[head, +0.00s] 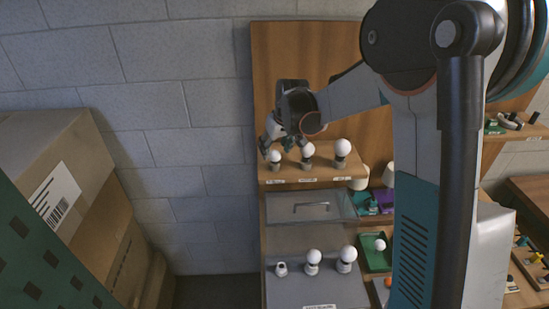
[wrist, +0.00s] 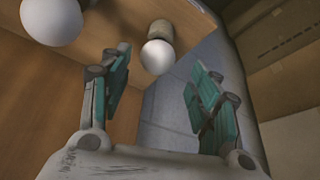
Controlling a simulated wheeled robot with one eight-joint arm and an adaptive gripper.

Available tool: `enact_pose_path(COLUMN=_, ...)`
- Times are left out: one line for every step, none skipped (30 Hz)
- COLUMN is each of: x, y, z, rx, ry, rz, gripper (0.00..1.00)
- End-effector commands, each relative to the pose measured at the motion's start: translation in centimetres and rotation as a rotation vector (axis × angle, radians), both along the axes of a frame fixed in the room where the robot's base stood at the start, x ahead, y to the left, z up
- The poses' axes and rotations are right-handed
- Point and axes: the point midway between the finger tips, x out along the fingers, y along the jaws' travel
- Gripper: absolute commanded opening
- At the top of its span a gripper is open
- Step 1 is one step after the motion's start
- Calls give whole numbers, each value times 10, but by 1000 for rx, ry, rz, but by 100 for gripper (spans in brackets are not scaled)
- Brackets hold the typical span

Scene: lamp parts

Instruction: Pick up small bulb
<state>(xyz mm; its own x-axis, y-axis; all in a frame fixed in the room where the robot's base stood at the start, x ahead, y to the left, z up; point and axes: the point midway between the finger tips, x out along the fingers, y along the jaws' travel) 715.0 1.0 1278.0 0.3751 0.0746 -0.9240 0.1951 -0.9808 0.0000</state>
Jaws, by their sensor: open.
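The small bulb (head: 275,156) is white and round and stands in a holder at the left end of the upper wooden shelf (head: 328,176). In the wrist view the small bulb (wrist: 158,57) shows near the fingertips, in the gap between the two teal finger pads. My gripper (head: 277,148) is open at this bulb, with one finger on each side. I see no clear contact. A larger bulb (head: 308,150) and the largest bulb (head: 343,147) stand to its right. One neighbouring bulb (wrist: 52,20) shows at the wrist view's upper left.
A green tray (head: 376,262) holds a white ball-like bulb (head: 380,245). Cardboard boxes (head: 75,190) stand at the left. The wooden back panel (head: 275,60) rises behind the shelf.

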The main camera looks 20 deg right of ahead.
Motion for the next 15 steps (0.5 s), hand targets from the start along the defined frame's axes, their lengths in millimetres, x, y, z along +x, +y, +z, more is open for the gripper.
enact_pose_path(x=1, y=0, z=-3, rx=0, ry=0, rz=0, gripper=56)
enact_pose_path(x=2, y=-1, z=-6, rx=0, ry=0, rz=0, gripper=56)
enact_pose_path(x=3, y=-1, z=-11, rx=0, ry=0, rz=0, gripper=56)
enact_pose_path(x=4, y=-2, z=-15, rx=0, ry=0, rz=0, gripper=56)
enact_pose_path(x=5, y=-2, z=-19, rx=0, ry=0, rz=-1, gripper=56)
enact_pose_path(x=7, y=-3, z=-25, rx=0, ry=0, rz=-1, gripper=56)
enact_pose_path(x=8, y=-4, z=-29, rx=0, ry=0, rz=-1, gripper=56)
enact_pose_path(x=9, y=-3, z=-32, rx=0, ry=0, rz=0, gripper=56)
enact_pose_path(x=11, y=-3, z=-37, rx=0, ry=0, rz=0, gripper=56)
enact_pose_path(x=12, y=-2, z=-40, rx=0, ry=0, rz=0, gripper=56)
enact_pose_path(x=13, y=-2, z=-42, rx=0, ry=0, rz=0, gripper=56)
enact_pose_path(x=14, y=-2, z=-45, rx=0, ry=0, rz=0, gripper=56)
enact_pose_path(x=15, y=-2, z=-47, rx=0, ry=0, rz=0, gripper=56)
enact_pose_path(x=15, y=-2, z=-48, rx=0, ry=0, rz=0, gripper=56)
enact_pose_path(x=15, y=-2, z=-49, rx=0, ry=0, rz=0, gripper=56)
